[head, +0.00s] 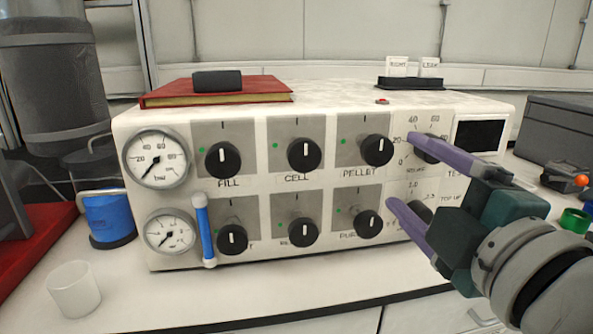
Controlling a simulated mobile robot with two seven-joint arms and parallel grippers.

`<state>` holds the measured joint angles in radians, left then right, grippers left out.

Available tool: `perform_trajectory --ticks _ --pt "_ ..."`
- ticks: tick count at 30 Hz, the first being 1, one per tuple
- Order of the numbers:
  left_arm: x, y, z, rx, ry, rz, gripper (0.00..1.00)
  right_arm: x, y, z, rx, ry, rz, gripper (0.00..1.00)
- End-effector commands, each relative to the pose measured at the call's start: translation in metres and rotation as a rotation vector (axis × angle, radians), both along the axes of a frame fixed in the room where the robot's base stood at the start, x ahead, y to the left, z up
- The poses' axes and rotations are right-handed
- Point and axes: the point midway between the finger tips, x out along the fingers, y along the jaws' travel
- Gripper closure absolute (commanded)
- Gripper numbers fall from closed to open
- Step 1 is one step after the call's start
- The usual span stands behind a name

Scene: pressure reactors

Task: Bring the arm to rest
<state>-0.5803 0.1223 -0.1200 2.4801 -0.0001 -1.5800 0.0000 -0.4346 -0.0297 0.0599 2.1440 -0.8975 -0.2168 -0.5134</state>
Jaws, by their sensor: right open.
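My right gripper (398,169) comes in from the right, with two purple fingers spread apart and nothing between them. It is in front of the right part of the white control panel (262,247). Its fingers partly cover two dials there. The panel carries several black knobs, among them the FILL knob (222,160), the CELL knob (304,154) and the PELLET knob (376,150), with another row below. I cannot tell whether the fingers touch the panel. My left gripper is not in view.
A red book (215,91) with a dark block (217,80) lies on the panel's top. A white cup (74,289) and a blue container (108,218) stand left. The counter front is mostly clear (300,285).

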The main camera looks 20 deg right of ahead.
Motion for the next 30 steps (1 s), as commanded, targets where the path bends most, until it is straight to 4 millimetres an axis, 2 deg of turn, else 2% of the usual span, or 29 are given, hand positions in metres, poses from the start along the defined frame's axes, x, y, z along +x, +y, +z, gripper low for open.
perform_trajectory --ticks 8,11,13,17,20,23,26,27,30 --pt "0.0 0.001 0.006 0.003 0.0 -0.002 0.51 -0.002 -0.003 0.004 0.04 0.012 -0.018 0.16" --pt "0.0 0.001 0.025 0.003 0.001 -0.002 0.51 -0.01 -0.012 0.009 0.191 0.066 -0.083 0.16" --pt "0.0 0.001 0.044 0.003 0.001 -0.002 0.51 -0.022 -0.017 0.008 0.366 0.141 -0.158 0.16" --pt "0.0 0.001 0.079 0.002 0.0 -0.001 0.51 -0.059 -0.005 -0.006 0.725 0.358 -0.303 0.16" --pt "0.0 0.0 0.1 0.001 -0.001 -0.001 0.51 -0.095 0.02 -0.016 0.933 0.548 -0.399 0.16" --pt "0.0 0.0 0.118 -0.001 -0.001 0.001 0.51 -0.135 0.048 -0.017 1.079 0.748 -0.484 0.16" --pt "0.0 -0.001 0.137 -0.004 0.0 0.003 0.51 -0.18 0.076 -0.008 1.174 0.961 -0.563 0.16" --pt "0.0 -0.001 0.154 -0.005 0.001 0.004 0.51 -0.181 0.076 0.009 1.178 0.964 -0.568 0.16" --pt "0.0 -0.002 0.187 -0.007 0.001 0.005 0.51 -0.179 0.075 0.041 1.176 0.957 -0.568 0.16"
